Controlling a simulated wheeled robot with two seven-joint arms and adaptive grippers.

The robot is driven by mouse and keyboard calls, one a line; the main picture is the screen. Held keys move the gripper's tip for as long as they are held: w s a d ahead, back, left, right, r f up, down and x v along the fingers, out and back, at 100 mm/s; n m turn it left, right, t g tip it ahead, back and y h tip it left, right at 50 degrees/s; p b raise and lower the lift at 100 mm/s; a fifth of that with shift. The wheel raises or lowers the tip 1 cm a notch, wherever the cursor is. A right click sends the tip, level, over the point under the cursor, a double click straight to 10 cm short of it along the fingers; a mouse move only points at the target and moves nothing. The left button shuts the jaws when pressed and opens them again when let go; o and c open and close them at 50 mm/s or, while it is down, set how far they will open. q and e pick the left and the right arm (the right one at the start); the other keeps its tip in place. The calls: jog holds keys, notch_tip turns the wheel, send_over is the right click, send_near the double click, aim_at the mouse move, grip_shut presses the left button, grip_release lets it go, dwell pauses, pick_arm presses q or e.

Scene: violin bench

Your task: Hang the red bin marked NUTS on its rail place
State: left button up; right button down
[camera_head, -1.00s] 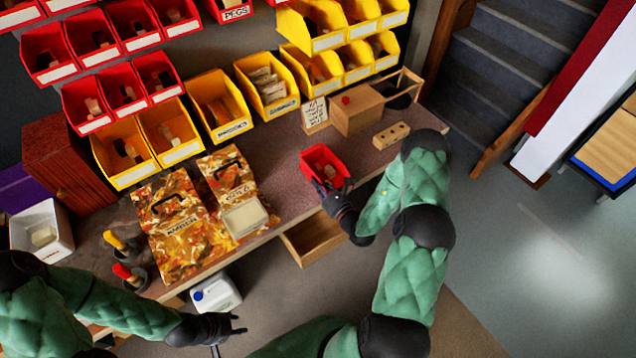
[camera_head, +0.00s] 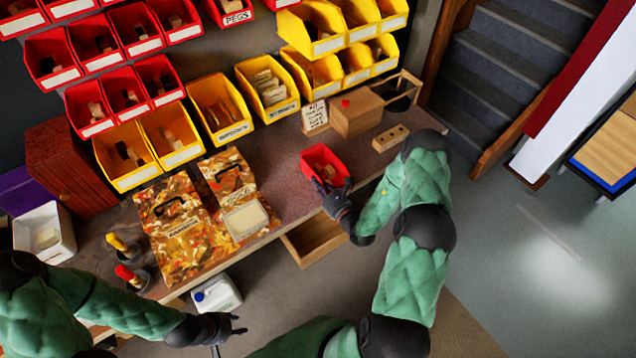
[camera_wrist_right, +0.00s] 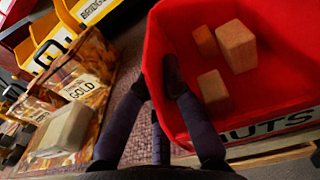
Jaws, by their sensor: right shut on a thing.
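The red bin marked NUTS (camera_head: 325,158) is at the bench's front edge in the head view, near the drawer. In the right wrist view the bin (camera_wrist_right: 285,90) fills the right side, with its NUTS label partly cut off and several wooden blocks inside. My right gripper (camera_head: 334,187) is shut on the bin's near wall, one finger showing inside the bin in the wrist view. I cannot tell whether the bin touches the bench. My left gripper (camera_head: 236,325) is open and empty, low in front of the bench. A bare grey rail panel (camera_head: 222,48) shows between red and yellow bins.
Rows of red bins (camera_head: 125,85) and yellow bins (camera_head: 218,108) hang behind the bench. Decorated cases (camera_head: 180,225) stand left of the bin. A wooden box (camera_head: 356,112) and a holed block (camera_head: 390,138) stand to its right. An open drawer (camera_head: 315,240) juts out below.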

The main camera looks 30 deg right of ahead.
jog(key=shift+r+p, duration=0.65)
jog(key=shift+r, duration=0.15)
